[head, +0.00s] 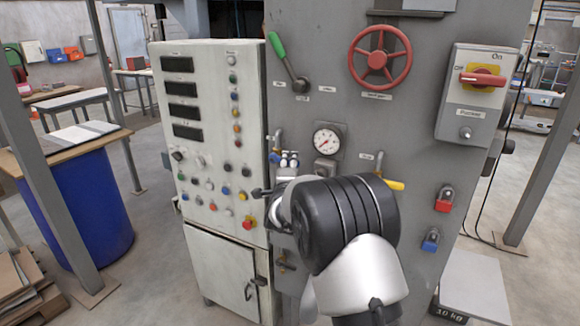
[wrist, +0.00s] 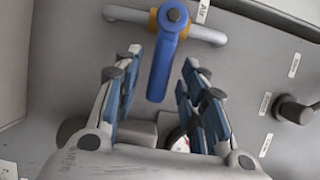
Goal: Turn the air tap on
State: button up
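The air tap (wrist: 168,55) has a blue lever handle on a pale pipe, beside a label that appears to read AIR. In the wrist view its lever points down the picture, crosswise to the pipe. My gripper (wrist: 160,80) is open, with one blue-padded finger on each side of the lever. Gaps show on both sides, so I see no contact. In the head view, my gripper (head: 289,159) shows small beyond my arm, left of the pressure gauge (head: 327,139). A bit of the blue handle (head: 274,157) shows at its left.
A yellow-handled tap (head: 393,185) is right of my arm. A green lever (head: 279,47) and red handwheel (head: 380,57) are above. The button panel (head: 205,100) stands at left, the red rotary switch (head: 482,78) at right. Floor shows on both sides.

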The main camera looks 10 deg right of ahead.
jog(key=shift+w+d, duration=0.1)
jog(key=shift+w, duration=0.15)
jog(key=shift+c, duration=0.4)
grip_shut()
